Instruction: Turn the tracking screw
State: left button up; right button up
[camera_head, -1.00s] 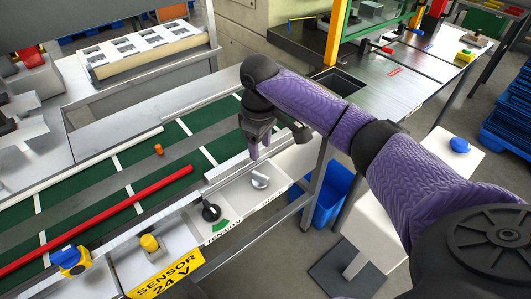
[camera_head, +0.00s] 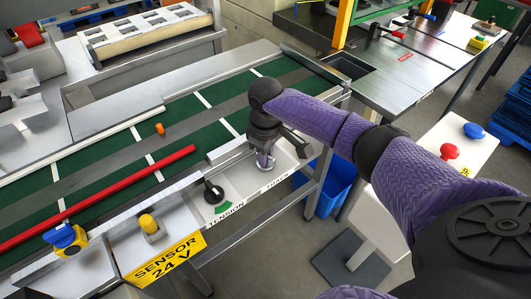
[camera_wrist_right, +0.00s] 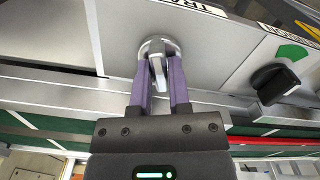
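The tracking screw is a silver round knob with a raised wing, on the pale panel at the TRACK label. It shows in the head view (camera_head: 267,168) mostly behind my gripper, and clearly in the right wrist view (camera_wrist_right: 159,48). My right gripper (camera_head: 264,158) is over the screw, pointing down. In the right wrist view its two purple fingers (camera_wrist_right: 159,80) stand on either side of the wing, with gaps visible between the fingers and the wing. It is open; contact with the knob's base cannot be told. My left gripper is not in view.
Beside the screw is a black tension knob (camera_head: 213,192) with a green mark. A yellow sensor (camera_head: 148,223) and a blue-yellow device (camera_head: 66,238) sit further left. The green conveyor belt (camera_head: 190,145), with an orange piece (camera_head: 160,129) and red bar (camera_head: 110,193), lies behind.

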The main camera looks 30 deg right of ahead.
grip_shut()
